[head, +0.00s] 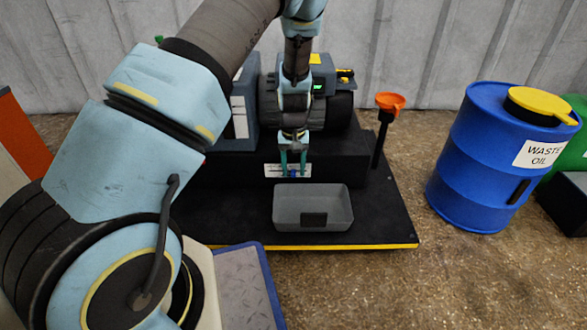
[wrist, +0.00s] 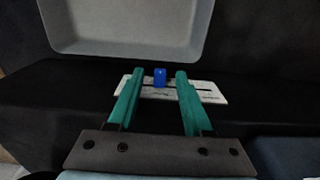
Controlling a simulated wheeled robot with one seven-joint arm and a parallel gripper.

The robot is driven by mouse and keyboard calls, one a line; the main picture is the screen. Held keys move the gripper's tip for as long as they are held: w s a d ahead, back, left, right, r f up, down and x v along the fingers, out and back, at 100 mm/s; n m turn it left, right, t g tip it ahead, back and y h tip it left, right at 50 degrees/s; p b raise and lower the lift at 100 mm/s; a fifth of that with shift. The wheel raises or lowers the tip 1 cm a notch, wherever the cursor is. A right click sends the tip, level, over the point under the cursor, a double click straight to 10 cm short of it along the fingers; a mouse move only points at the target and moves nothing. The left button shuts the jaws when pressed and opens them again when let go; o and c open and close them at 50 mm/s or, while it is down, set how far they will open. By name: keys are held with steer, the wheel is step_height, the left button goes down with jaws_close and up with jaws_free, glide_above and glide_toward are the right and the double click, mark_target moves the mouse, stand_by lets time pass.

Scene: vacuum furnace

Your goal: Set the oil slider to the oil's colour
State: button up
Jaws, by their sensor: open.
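The oil slider is a small blue knob (wrist: 160,77) on a white label plate (wrist: 206,92) with a dark slot, seen in the wrist view. The plate also shows in the head view (head: 303,170) on the front of the black pump base. My gripper (wrist: 158,76) is open, its two green fingers on either side of the knob with a gap to each. In the head view my gripper (head: 293,172) points down in front of the plate and partly hides it. The plate's print is too small to read. No oil is clearly visible.
A grey tray (head: 337,222) stands on the black platform just in front of the plate. An orange funnel (head: 390,101) on a dark stem stands to the right. A blue waste oil drum (head: 462,150) with a yellow lid stands on the floor at far right.

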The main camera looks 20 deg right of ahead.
mark_target(293, 173)
step_height(293, 173, up, 10)
steer(key=p, duration=0.5)
steer(key=shift+r, duration=0.25)
steer(key=s+a+r+n+t+p, duration=0.1)
steer(key=s+a+r+p, duration=0.3)
steer(key=a+r, duration=0.5)
steer(key=s+a+r+n+p, duration=0.1)
steer(key=s+a+r+p, duration=0.25)
steer(key=a+r, duration=0.6)
steer(key=s+a+r+t+p, duration=0.1)
steer(key=s+a+r+p, duration=0.25)
steer(key=a+r, duration=0.55)
step_height(293, 173, up, 36)
steer(key=p, duration=3.6)
steer(key=shift+s+r, duration=0.2)
steer(key=shift+r, duration=0.05)
steer(key=shift+a, duration=0.1)
